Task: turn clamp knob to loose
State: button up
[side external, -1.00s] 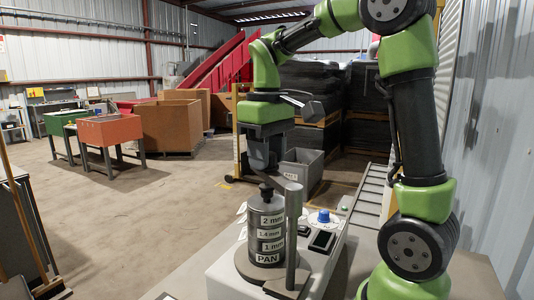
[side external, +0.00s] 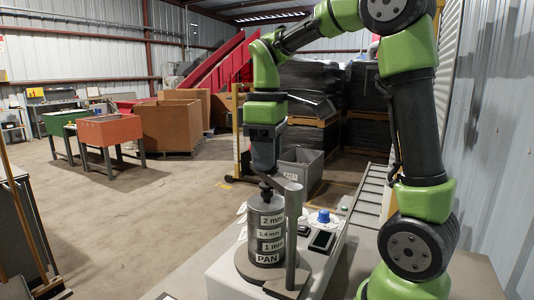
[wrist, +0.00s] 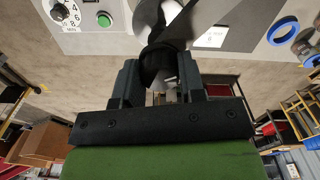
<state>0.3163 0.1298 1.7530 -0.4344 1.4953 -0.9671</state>
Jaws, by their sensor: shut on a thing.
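The black clamp knob (side external: 266,190) sits on top of the grey sieve stack (side external: 266,215), which is labelled 2 mm, 1.4 mm, 1 mm and PAN. A grey clamp arm (side external: 284,181) reaches over the stack from an upright post (side external: 293,225). My gripper (side external: 265,179) points down from above and is shut on the knob. In the wrist view, the dark knob (wrist: 158,65) shows between the two fingers of my gripper (wrist: 160,80). The fingers hide part of the knob, and I see no tight or loose mark.
The stack stands on a pale machine top with a blue knob (side external: 323,217) and a dark display (side external: 322,240) at its right. The wrist view shows a numbered dial (wrist: 62,13) and a green button (wrist: 104,19). A roller conveyor (side external: 365,200) runs behind.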

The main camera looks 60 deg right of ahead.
jog(key=o, duration=0.9)
jog(key=shift+o, duration=0.2)
jog(key=shift+r, duration=0.15)
notch_tip(320, 180, up, 10)
jog(key=shift+f, duration=0.15)
